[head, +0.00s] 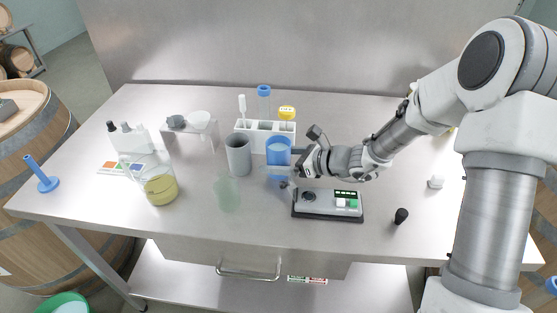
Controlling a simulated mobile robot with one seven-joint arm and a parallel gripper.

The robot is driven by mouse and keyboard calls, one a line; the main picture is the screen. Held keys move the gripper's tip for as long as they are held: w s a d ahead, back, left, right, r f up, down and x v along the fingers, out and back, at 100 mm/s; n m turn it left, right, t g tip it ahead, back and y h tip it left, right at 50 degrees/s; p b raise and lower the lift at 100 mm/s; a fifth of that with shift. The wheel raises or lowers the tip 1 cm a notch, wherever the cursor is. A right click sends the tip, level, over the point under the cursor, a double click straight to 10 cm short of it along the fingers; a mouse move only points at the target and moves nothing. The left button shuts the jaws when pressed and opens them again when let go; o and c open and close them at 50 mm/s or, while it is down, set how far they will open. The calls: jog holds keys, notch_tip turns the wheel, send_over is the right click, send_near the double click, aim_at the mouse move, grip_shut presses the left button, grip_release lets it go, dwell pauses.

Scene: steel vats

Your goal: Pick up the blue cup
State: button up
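The blue cup (278,152) stands upright on the steel table, in front of the white rack and right of a grey cup. My gripper (283,172) reaches in from the right, low over the table. Its end is at the lower right side of the cup and overlaps it in the picture. The fingers are small and partly blended with the cup and table, so I cannot tell whether they touch the cup or how far apart they are.
A grey cup (238,155) and a pale green cup (227,194) stand close by on the left. A white rack (262,137) is behind. A beaker with yellow liquid (160,188) is further left.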

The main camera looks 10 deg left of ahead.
jog(key=c, duration=1.2)
grip_shut()
jog(key=shift+r, duration=0.2)
